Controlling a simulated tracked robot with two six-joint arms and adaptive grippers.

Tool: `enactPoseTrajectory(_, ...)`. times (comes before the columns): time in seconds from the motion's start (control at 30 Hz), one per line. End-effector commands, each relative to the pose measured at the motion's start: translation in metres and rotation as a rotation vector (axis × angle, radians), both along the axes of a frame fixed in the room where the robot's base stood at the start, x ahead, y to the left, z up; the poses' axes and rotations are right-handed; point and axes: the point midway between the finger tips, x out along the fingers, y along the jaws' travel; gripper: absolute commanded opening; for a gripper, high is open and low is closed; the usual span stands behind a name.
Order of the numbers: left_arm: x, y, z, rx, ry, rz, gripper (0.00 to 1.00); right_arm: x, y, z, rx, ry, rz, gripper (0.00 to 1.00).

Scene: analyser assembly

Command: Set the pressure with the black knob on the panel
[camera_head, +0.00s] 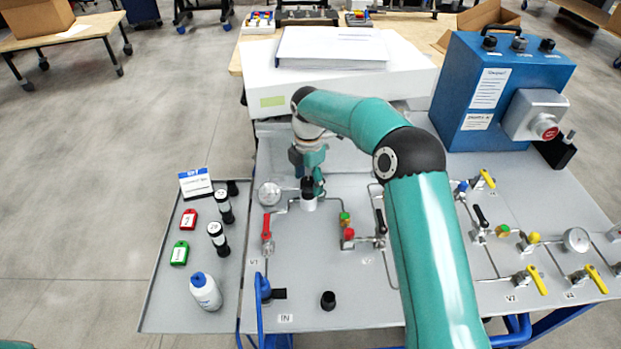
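My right arm reaches in from the lower right across the panel (330,248). My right gripper (308,178) points down at the black knob (308,187), which sits on a pale round regulator body (308,204). One finger shows at the knob's left and one at its right. I cannot tell whether they touch the knob, and the gripper partly hides its top. A round pressure gauge (269,193) stands just left of the knob; its reading is too small to tell. My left gripper is not in view.
A red-handled valve (267,228) stands front-left of the knob. Red and green fittings (347,232) stand to its right. A white box (400,78) rises behind the gripper. A side tray (165,290) holds tags, dark cylinders and a bottle. The blue box (540,75) stands right.

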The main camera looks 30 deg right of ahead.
Motion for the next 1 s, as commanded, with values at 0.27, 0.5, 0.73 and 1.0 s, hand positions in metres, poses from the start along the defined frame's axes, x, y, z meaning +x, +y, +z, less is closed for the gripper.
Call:
enactPoseTrajectory(0.27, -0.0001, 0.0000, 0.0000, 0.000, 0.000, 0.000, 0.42, -0.0004, -0.0004, 0.0002, 0.000, 0.001, -0.001, 0.20)
enactPoseTrajectory(0.5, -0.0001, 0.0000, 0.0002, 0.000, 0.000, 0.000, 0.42, -0.0011, -0.0029, 0.0002, -0.001, 0.003, -0.007, 0.08)
enactPoseTrajectory(0.73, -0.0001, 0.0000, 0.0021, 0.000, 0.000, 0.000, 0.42, -0.0014, -0.0021, 0.0004, -0.003, 0.005, -0.062, 0.08)
enactPoseTrajectory(1.0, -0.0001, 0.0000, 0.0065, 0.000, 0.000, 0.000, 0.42, -0.0017, -0.0025, 0.0007, -0.003, 0.005, -0.234, 0.08)
